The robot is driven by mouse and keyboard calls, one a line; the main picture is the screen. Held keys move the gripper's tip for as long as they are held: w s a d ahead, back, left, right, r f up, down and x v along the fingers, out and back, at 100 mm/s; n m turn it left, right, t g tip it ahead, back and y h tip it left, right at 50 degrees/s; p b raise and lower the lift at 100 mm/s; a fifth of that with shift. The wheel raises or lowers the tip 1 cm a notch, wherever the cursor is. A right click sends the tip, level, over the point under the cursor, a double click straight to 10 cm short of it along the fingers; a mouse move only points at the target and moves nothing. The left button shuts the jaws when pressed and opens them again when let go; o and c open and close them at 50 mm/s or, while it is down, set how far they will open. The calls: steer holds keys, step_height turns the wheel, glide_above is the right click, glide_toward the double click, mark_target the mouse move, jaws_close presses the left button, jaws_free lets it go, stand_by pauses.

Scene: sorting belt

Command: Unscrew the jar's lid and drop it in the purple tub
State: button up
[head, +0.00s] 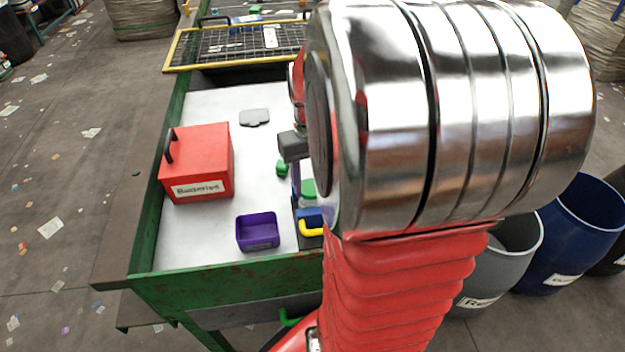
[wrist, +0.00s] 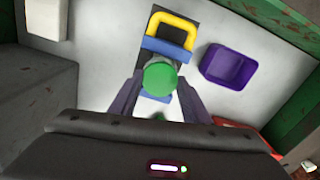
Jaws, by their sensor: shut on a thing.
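The jar's round green lid (wrist: 160,78) is between the two dark fingers of my gripper (wrist: 161,82) in the wrist view, and the gripper is shut on it. The lid also shows in the head view (head: 308,187), just left of my arm. The jar is mostly hidden under the lid, in front of a blue clamp (wrist: 166,50) with a yellow handle (wrist: 172,27). I cannot tell whether the lid is still threaded on. The purple tub (head: 257,232) is empty and stands left of the clamp; in the wrist view (wrist: 229,67) it is to the right.
A red box (head: 197,165) labelled for batteries stands on the left of the white tabletop. A small green piece (head: 282,169) and a flat grey piece (head: 254,117) lie nearby. A green raised edge (head: 230,262) runs along the front. My arm hides the table's right side.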

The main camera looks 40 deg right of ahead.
steer(key=shift+s+a+f+n, duration=0.1)
steer(key=shift+n, duration=1.3)
steer(key=n, duration=0.4)
steer(key=shift+n, duration=0.8)
steer(key=shift+n, duration=2.3)
steer(key=o, duration=1.1)
